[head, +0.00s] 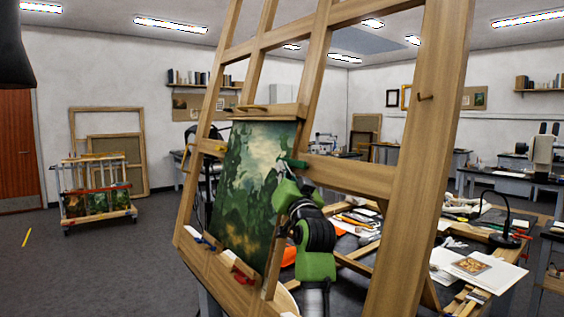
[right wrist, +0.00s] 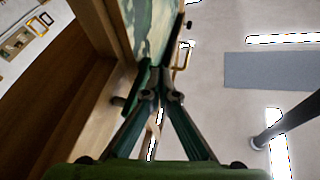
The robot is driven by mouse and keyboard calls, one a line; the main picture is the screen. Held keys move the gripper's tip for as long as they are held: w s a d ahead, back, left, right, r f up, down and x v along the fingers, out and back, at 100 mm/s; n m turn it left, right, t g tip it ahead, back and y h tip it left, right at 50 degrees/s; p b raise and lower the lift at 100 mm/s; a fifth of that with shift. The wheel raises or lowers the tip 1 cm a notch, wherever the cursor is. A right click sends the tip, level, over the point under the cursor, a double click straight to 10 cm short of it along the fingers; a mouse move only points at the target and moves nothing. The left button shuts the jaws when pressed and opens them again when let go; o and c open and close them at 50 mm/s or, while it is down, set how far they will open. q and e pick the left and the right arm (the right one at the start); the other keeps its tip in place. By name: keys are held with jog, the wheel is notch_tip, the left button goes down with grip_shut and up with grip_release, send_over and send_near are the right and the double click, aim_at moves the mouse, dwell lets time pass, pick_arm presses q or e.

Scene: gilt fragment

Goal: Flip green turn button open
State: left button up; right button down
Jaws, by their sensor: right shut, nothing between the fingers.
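The green turn button (head: 294,162) sits on the easel's wooden frame at the right edge of the painting (head: 245,185). In the head view it lies roughly level, its left end at the painting's edge; whether it overlaps the canvas is hard to tell. My right gripper (head: 286,172) is just below the button, its fingers shut and empty. In the right wrist view the closed fingertips (right wrist: 161,88) are beside the dark green button (right wrist: 144,82), very close; contact is unclear. My left gripper is not seen.
The easel (head: 415,170) also carries a yellow turn button (head: 213,149), a blue one (head: 209,242) and a red one (head: 243,273). Its thick right post stands close to my right arm. A cluttered table (head: 450,258) is behind. Open floor (head: 110,275) lies to the left.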

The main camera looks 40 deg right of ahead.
jog(key=shift+w+d+r, duration=0.15)
jog(key=shift+w+d, duration=0.1)
jog(key=shift+w, duration=0.15)
jog(key=shift+m+h+b, duration=0.3)
jog(key=shift+h+b, duration=0.15)
jog(key=shift+h, duration=0.05)
jog(key=shift+b, duration=0.35)
